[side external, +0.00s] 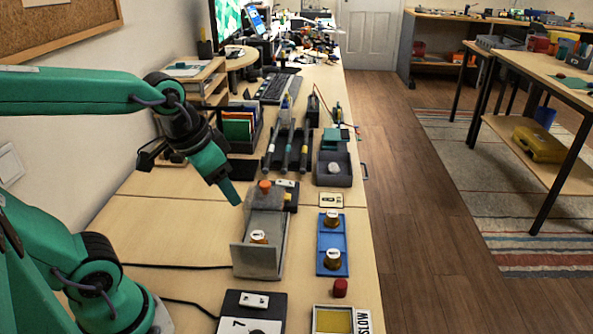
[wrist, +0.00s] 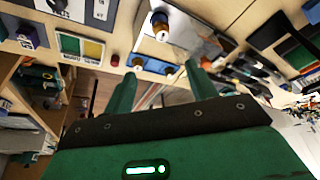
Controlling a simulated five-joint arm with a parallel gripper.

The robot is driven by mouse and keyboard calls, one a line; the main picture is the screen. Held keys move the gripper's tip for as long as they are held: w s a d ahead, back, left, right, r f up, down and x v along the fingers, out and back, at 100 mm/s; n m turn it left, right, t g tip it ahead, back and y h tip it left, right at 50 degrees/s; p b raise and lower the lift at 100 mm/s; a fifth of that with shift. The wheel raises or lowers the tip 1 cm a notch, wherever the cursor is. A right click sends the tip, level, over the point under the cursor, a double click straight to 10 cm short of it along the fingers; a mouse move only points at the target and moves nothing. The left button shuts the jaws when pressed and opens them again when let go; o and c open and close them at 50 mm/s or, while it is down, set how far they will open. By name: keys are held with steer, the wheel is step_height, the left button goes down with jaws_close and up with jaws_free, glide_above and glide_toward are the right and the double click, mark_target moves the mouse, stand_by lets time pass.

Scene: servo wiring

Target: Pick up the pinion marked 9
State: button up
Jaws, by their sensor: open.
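Several small brass pinions with white caps are in view, and their marks are too small to read, so I cannot tell which is 9. One pinion (side external: 259,237) sits on a grey metal fixture (side external: 268,262); it also shows in the wrist view (wrist: 160,24). Two more, a far pinion (side external: 332,219) and a near pinion (side external: 332,260), stand in a blue tray (side external: 345,242) to the right. My gripper (side external: 237,203) is above and left of the fixture in the side view, apart from all pinions. In the wrist view my gripper (wrist: 160,69) is open, with nothing between its fingers.
A red cylinder (side external: 340,287) stands near the blue tray. A dark plate marked 7 (side external: 240,322) and a yellow-filled tray (side external: 333,320) lie at the front. An orange knob (side external: 265,185) rises behind the fixture.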

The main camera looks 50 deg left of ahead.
mark_target(258, 235)
steer(key=w+f+m+g, duration=0.1)
steer(key=w+f, duration=0.1)
steer(key=f, duration=0.1)
steer(key=w+f+m+g, duration=0.1)
steer(key=w+f, duration=0.1)
steer(key=w, duration=0.1)
steer(key=w+f+m+g, duration=0.1)
steer(key=w+f+g, duration=0.1)
steer(key=f, duration=0.1)
steer(key=shift+w+a+f, duration=0.1)
steer(key=shift+w+f, duration=0.05)
steer(key=shift+f, duration=0.15)
steer(key=shift+a+f, duration=0.15)
steer(key=shift+f, duration=3.75)
steer(key=shift+c, duration=0.3)
steer(key=c, duration=1)
